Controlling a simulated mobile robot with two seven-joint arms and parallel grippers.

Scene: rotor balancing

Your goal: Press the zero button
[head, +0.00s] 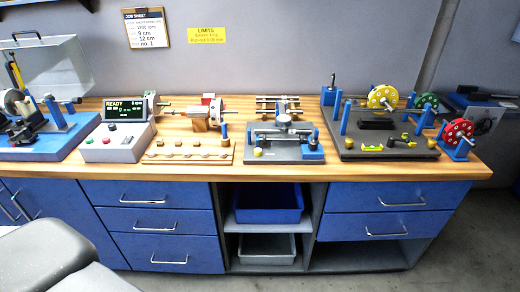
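The control console (118,144) stands on the bench at the left, a grey box with a sloped top. Its dark display (124,115) reads READY with green and yellow text, too small to read in full. A green button (112,127) and a red button (106,140) sit on its top, with other small controls beside them. I cannot tell which control is the zero button, as no label is legible. Nothing covers the console top. Neither of my grippers is in view.
A blue balancing machine (62,143) with a raised clear cover stands left of the console. A wooden tray (190,158) with small pieces is close on its right. A grey fixture (285,155) and a dark board with coloured wheels (385,150) stand farther right. Bare wood (300,175) runs along the front.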

